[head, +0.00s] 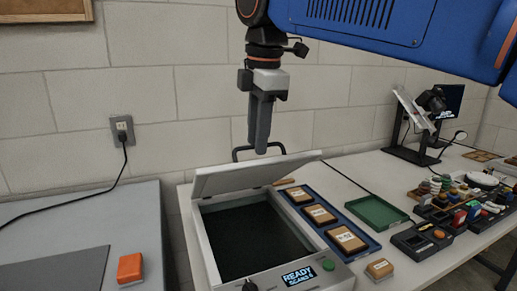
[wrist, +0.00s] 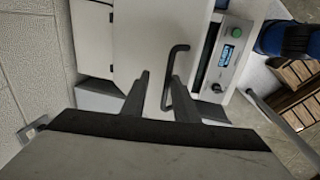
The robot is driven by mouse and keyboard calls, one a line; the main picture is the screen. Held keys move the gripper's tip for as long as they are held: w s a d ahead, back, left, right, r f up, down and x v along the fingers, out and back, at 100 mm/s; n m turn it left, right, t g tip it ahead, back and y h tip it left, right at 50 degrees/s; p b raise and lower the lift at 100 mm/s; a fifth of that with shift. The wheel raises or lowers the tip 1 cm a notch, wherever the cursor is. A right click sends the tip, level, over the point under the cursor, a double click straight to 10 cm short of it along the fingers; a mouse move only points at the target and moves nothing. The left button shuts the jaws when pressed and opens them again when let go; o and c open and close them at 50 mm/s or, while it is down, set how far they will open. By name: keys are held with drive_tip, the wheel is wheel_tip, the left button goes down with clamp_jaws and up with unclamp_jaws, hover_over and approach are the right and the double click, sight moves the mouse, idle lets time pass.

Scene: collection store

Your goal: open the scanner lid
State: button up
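The scanner (head: 212,238) stands on the white table, with a lit display reading "READY" (head: 298,276) on its front panel. Its pale lid (head: 230,180) is partly raised, tilted up at the back, and the dark scan bed (head: 250,240) shows below. A black bar handle (head: 240,151) rises from the lid's upper edge. My gripper (head: 260,148) points down at the handle. In the wrist view the fingers are apart, and the handle (wrist: 179,48) shows between them. I cannot tell whether either finger touches it. The display also shows there (wrist: 227,55).
A blue tray (head: 362,248) with labelled blocks lies right of the scanner, with a green tray (head: 377,214) beyond. Another labelled block (head: 379,268) lies in front. Sorted small items and a camera stand (head: 412,152) are farther right. A grey table with an orange block (head: 130,268) is left.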

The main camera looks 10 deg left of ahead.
drive_tip(key=shift+s+d+f, duration=0.45)
drive_tip(key=shift+s+f, duration=0.25)
drive_tip(key=shift+f, duration=0.1)
drive_tip(key=shift+r, duration=0.1)
